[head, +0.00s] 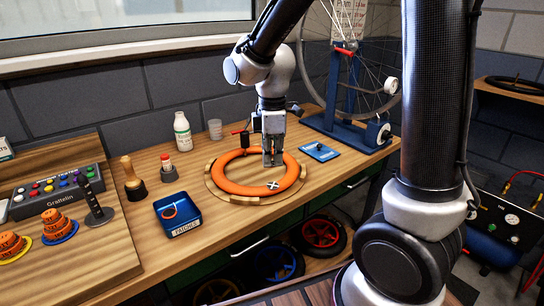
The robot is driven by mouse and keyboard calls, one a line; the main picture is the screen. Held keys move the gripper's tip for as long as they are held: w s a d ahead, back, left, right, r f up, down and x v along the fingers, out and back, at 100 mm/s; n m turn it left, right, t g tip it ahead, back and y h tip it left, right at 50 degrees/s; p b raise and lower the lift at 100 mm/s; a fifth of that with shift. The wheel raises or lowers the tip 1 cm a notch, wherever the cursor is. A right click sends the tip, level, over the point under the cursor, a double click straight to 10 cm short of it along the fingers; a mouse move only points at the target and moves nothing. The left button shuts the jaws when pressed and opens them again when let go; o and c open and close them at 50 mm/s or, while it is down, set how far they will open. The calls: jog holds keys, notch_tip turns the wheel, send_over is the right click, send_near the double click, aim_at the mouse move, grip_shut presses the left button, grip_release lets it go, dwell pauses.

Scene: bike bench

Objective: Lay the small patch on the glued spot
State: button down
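An orange inner tube (228,184) lies in a round wooden holder (214,192) on the bench. My gripper (272,163) points down over the ring, a little behind the marked spot. Its fingers look close together; whether they hold something is too small to tell. A blue tray (182,228) labelled PATCHES stands left of the ring. A round orange-red piece (170,212) lies in it, with a darker strip across. I cannot make out the small patch for certain.
A red-capped bottle (168,168), a brush pot (133,182), a white bottle (182,132) and a glass (215,129) stand left of the ring. A blue mat (321,152) and a blue wheel stand (343,134) are right of it. Bench in front of the ring is clear.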

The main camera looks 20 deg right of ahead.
aim_at(275, 188)
jog(key=shift+w+d+n, duration=0.1)
jog(key=shift+d+n, duration=0.4)
jog(key=shift+n, duration=1.3)
jog(key=shift+f, duration=3.2)
jog(key=shift+f, duration=0.3)
jog(key=c, duration=1.6)
grip_release()
jog(key=shift+o, duration=0.2)
